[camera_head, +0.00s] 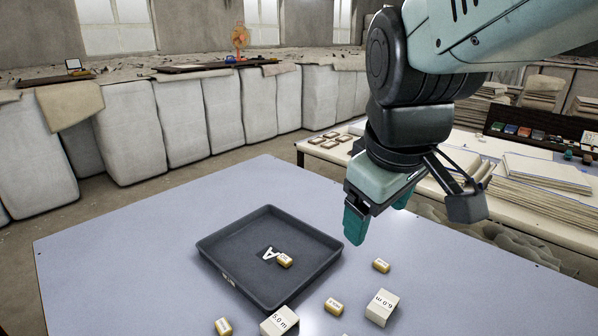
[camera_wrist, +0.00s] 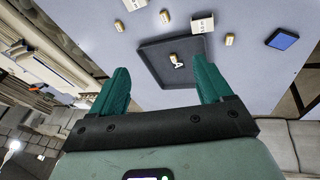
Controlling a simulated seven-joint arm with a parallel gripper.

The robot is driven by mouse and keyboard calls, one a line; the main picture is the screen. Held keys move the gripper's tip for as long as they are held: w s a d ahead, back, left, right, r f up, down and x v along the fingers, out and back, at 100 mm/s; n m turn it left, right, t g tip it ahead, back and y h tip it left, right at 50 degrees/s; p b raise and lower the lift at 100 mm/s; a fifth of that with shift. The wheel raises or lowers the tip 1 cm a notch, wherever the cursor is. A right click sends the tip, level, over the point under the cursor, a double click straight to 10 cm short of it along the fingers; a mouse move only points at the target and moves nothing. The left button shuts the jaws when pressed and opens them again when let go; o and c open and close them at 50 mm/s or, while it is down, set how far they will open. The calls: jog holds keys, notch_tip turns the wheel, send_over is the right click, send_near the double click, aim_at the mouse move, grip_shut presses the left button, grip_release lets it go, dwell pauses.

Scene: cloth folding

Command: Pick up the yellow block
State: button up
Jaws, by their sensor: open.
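Several small yellow blocks with white labels are in view. In the head view, one yellow block (camera_head: 285,261) lies inside the dark grey tray (camera_head: 320,236), beside a white letter A. Three more yellow blocks lie on the table outside it: one right of the tray (camera_head: 381,265), one in front of it (camera_head: 334,306) and one at the lower left (camera_head: 223,327). My gripper (camera_head: 380,213) is open and empty, above the table near the tray's right side. In the wrist view, the tray's block (camera_wrist: 173,57) shows between the spread teal fingers (camera_wrist: 163,66), well beyond them.
Two larger white blocks (camera_head: 381,307) (camera_head: 280,321) lie on the blue-grey table (camera_head: 120,240) near the front. A blue square object (camera_wrist: 283,39) shows in the wrist view. A side table (camera_head: 480,170) with stacked boards stands behind my arm. The table's left side is clear.

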jog(key=w+f+n+g, duration=0.2)
jog(key=w+f+n, duration=0.55)
jog(key=w, duration=0.25)
jog(key=n+g, duration=0.2)
jog(key=n, duration=1.1)
send_over(334, 304)
jog(key=shift+y, duration=0.3)
jog(key=f, duration=2.8)
jog(key=shift+s+f, duration=0.15)
jog(key=shift+s, duration=0.05)
jog(key=shift+w+f, duration=0.2)
jog(key=shift+f, duration=2.75)
jog(key=c, duration=1.1)
jog(key=shift+r, duration=0.1)
